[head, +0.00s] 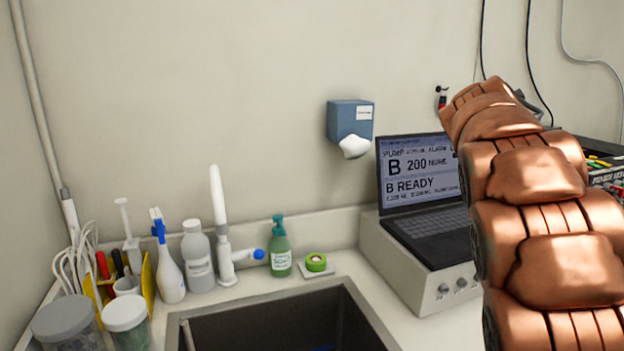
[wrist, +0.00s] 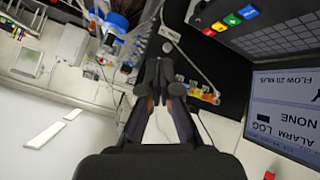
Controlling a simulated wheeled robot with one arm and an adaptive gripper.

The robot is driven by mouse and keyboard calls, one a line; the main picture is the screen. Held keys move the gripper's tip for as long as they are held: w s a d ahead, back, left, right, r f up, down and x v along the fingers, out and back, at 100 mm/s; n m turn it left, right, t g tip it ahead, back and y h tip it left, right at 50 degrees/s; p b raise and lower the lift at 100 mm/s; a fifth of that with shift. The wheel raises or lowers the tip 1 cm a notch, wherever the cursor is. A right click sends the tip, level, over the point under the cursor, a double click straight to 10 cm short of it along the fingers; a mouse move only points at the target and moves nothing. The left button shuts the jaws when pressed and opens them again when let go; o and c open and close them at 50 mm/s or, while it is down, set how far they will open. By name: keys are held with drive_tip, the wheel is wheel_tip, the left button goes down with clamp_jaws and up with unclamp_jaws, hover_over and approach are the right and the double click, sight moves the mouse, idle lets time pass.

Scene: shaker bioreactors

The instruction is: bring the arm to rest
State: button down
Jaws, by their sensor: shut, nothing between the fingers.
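My arm (head: 540,215) rises along the right side of the head view, copper-coloured and segmented, in front of part of the laptop and the equipment at the right. My gripper does not show clearly in the head view. In the wrist view my gripper (wrist: 160,85) is in the middle, its two dark fingers drawn together with nothing between them. It is clear of the things around it, as far as the view shows.
A laptop (head: 425,225) stands on a grey box beside the sink (head: 270,325). Bottles, such as the green soap bottle (head: 280,250), line the back of the counter. A blue dispenser (head: 350,120) hangs on the wall. In the wrist view a screen (wrist: 285,105) is close at the right.

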drive_tip(key=s+a+f+n+g+y+p, duration=0.1)
drive_tip(key=s+a+f+n+y, duration=0.2)
drive_tip(key=s+a+f, duration=0.4)
drive_tip(key=s+a+f+n+g+y+p, duration=0.1)
drive_tip(key=s+a+f+n+g+y, duration=0.1)
drive_tip(key=s+a+f, duration=0.6)
drive_tip(key=s+a+f+n+g+y+p, duration=0.1)
drive_tip(key=s+a+f+n+y, duration=0.3)
drive_tip(key=s+a, duration=0.9)
drive_tip(key=shift+s+a+f+g, duration=0.1)
drive_tip(key=shift+s+f, duration=0.45)
drive_tip(key=shift+s, duration=0.95)
drive_tip(key=shift+s+a+f+g, duration=0.15)
drive_tip(key=shift+s+f, duration=0.45)
drive_tip(key=shift+s, duration=0.9)
drive_tip(key=shift+s+a+f+g, duration=0.1)
drive_tip(key=shift+s+f, duration=0.45)
drive_tip(key=shift+s, duration=0.95)
